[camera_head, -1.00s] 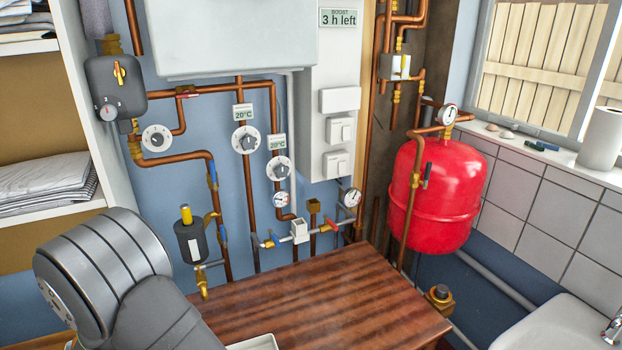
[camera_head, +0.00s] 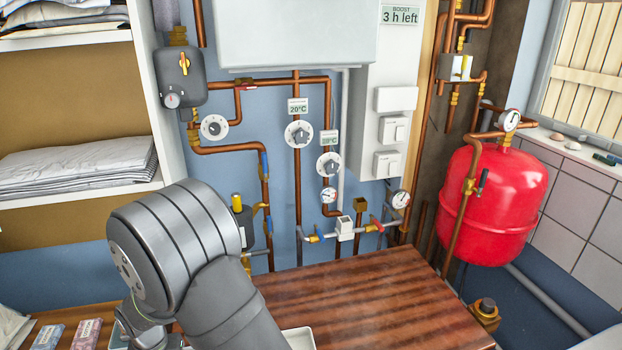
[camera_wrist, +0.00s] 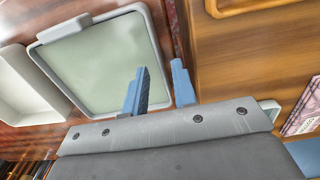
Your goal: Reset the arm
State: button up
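My arm (camera_head: 185,245) fills the lower left of the head view, over the wooden worktop. My gripper is hidden in the head view. In the wrist view my gripper (camera_wrist: 160,66) shows two blue fingers standing apart with a clear gap and nothing between them. Beyond the fingers lies a tray (camera_wrist: 160,30) with a grey rim and a pale green inside. I cannot tell how far the fingertips are above it.
The wooden worktop (camera_head: 380,300) is clear on the right. Small packets (camera_head: 86,334) lie at the lower left. Pipes, dials and a red tank (camera_head: 495,205) line the back. A shelf (camera_head: 75,210) with folded linen stands left. A white tray (camera_wrist: 25,85) shows in the wrist view.

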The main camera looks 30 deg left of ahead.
notch_tip(320, 180, down, 4)
jog(key=shift+r, duration=0.25)
jog(key=shift+a+r, duration=0.1)
jog(key=shift+r, duration=0.05)
notch_tip(320, 180, up, 3)
jog(key=shift+r, duration=0.15)
jog(key=w+d+r, duration=0.7)
jog(key=w+d, duration=0.1)
jog(key=w, duration=0.1)
jog(key=w+d+r+m, duration=0.15)
jog(key=w+d, duration=0.25)
jog(key=w, duration=0.6)
jog(key=w+d+r+m, duration=0.1)
jog(key=w+d+m, duration=0.3)
jog(key=w, duration=0.7)
jog(key=w+d+r+m, duration=0.2)
jog(key=w+d+m, duration=0.1)
jog(key=w+d, duration=1.1)
jog(key=d, duration=0.3)
jog(key=shift+w+d, duration=0.15)
jog(key=shift+d, duration=0.25)
